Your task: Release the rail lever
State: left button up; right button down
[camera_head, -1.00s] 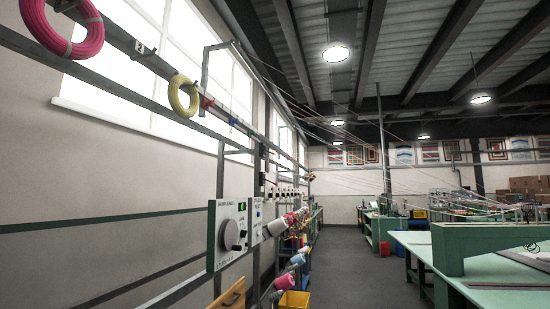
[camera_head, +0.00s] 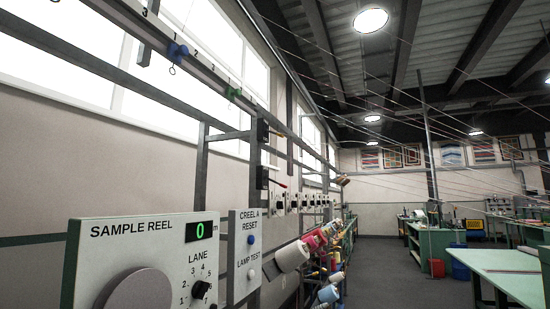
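Neither of my grippers shows in the head view. A long pale rail (camera_head: 205,72) with numbers runs along the upper left, in front of the windows. A blue clip with a small hook (camera_head: 177,51) and a green clip (camera_head: 233,93) sit on it. Below the rail, on an upright post, are two small dark boxes. The upper box (camera_head: 262,131) has a thin handle sticking out to the right. The lower box (camera_head: 262,178) has a red-tipped handle (camera_head: 279,184). I cannot tell which of these handles is the rail lever.
A SAMPLE REEL panel (camera_head: 140,255) with a big knob, lane dial and green 0 fills the lower left. A CREEL A RESET panel (camera_head: 245,258) stands beside it. Yarn cones (camera_head: 292,256) stick out beyond. The aisle floor (camera_head: 385,270) is open; a green table (camera_head: 500,272) is at right.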

aim_at(266, 129)
jog(key=i+l+u, duration=0.15)
jog(key=i+l, duration=0.4)
jog(key=i, duration=0.2)
jog(key=i+l+u, duration=0.15)
jog(key=i+l, duration=0.45)
jog(key=i, duration=0.15)
